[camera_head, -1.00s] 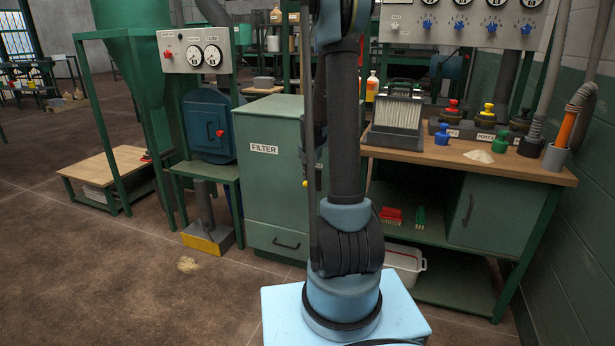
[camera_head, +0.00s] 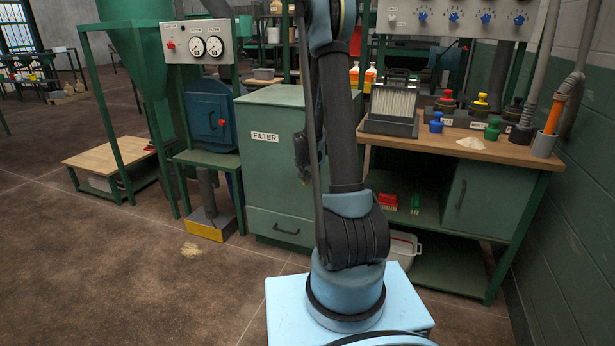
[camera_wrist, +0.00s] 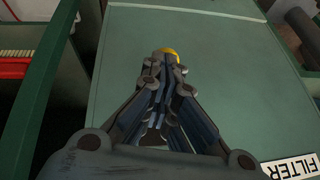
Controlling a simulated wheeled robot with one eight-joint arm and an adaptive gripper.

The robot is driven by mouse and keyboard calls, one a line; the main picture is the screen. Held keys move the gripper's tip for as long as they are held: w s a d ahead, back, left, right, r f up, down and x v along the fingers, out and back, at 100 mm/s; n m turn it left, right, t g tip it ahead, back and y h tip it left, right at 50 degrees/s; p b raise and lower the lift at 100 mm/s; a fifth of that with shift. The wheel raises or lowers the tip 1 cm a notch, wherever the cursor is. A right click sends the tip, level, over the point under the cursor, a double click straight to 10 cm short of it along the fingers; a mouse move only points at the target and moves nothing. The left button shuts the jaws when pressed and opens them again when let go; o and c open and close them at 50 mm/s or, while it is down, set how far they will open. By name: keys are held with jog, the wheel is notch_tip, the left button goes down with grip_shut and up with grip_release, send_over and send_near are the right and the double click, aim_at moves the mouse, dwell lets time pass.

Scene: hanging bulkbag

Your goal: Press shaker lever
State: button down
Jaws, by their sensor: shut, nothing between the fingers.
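The green filter cabinet (camera_head: 277,180) stands left of my arm, with a FILTER label on its front. My gripper (camera_wrist: 165,68) is shut and empty, with its fingers over the green cabinet surface in the wrist view. In the head view my gripper (camera_head: 304,172) hangs partly behind my arm, at the cabinet's right part. A small yellow rounded piece (camera_wrist: 173,52) shows just beyond the fingertips. It may be the end of the shaker lever; its lower part is hidden by the fingers, and I cannot tell whether they touch it.
A workbench (camera_head: 470,148) with coloured knobs and a pleated filter (camera_head: 393,105) stands at right. A white tub (camera_head: 403,246) lies below it. A blue round door (camera_head: 209,122) and a gauge panel (camera_head: 197,43) stand at left.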

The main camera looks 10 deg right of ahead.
jog(key=shift+a+f, duration=0.1)
jog(key=shift+f, duration=0.2)
jog(key=shift+r, duration=0.1)
dwell(0.4)
jog(key=v, duration=1.1)
jog(key=shift+s+r, duration=0.15)
jog(key=shift+r, duration=0.15)
dwell(2.1)
jog(key=shift+f, duration=0.1)
